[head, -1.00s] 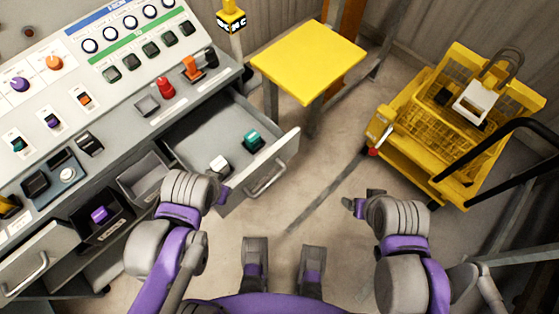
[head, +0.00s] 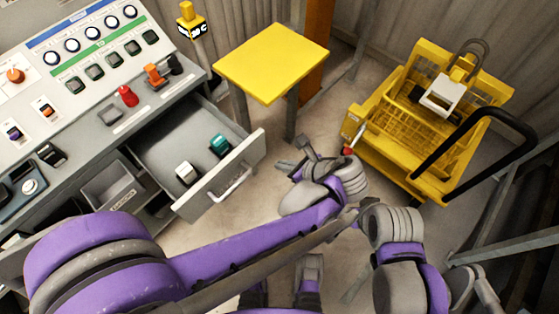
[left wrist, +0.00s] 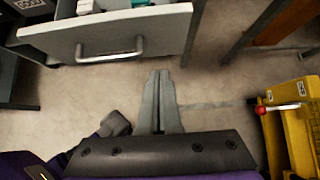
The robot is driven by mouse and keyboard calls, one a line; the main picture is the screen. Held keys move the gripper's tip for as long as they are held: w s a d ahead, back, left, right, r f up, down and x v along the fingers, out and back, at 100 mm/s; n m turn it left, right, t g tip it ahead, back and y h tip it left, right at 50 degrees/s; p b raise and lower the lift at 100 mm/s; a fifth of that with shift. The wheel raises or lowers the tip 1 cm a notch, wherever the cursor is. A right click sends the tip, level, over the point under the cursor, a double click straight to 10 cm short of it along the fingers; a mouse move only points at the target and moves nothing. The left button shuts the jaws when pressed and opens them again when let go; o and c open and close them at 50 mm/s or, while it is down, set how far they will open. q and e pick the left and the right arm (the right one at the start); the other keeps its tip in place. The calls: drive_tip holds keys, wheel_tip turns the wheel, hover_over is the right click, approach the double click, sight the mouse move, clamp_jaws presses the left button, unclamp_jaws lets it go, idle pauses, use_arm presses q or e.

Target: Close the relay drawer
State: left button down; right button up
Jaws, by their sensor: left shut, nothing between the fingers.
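The relay drawer (head: 240,157) hangs open from the grey console in the head view, with a teal block (head: 220,145) and a white block (head: 186,173) inside. Its bar handle (head: 232,185) is on the front face. The drawer front (left wrist: 160,35) and handle (left wrist: 110,55) also show in the left wrist view. My left gripper (head: 285,165) is just right of the drawer front, apart from it. In the left wrist view its fingers (left wrist: 160,78) are shut and empty, right of and below the handle. My right gripper is hidden behind my left arm.
The console (head: 80,100) with buttons and switches fills the left. A yellow-topped table (head: 270,63) stands behind the drawer. A yellow cart (head: 395,150) with a black push handle is at the right. Bare floor lies between the drawer and the cart.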

use_arm(q)
drive_tip(key=x, duration=0.3)
drive_tip(key=r+b+x, duration=0.1)
drive_tip(key=x, duration=0.2)
drive_tip(key=w+a+x, duration=0.1)
drive_tip(key=x, duration=0.3)
drive_tip(key=shift+a+r+b, duration=0.15)
drive_tip(key=shift+r+b, duration=0.05)
drive_tip(key=shift+b, duration=0.15)
drive_tip(key=shift+w+a, duration=0.3)
drive_tip(key=w+a, duration=0.5)
drive_tip(key=a, duration=0.1)
drive_tip(key=w+a+b, duration=0.1)
drive_tip(key=w+a, duration=0.5)
drive_tip(key=a, duration=0.1)
drive_tip(key=w+a, duration=0.5)
drive_tip(key=a, duration=0.1)
drive_tip(key=shift+w+a, duration=0.2)
drive_tip(key=shift+w, duration=0.05)
drive_tip(key=shift+w+a+r, duration=0.15)
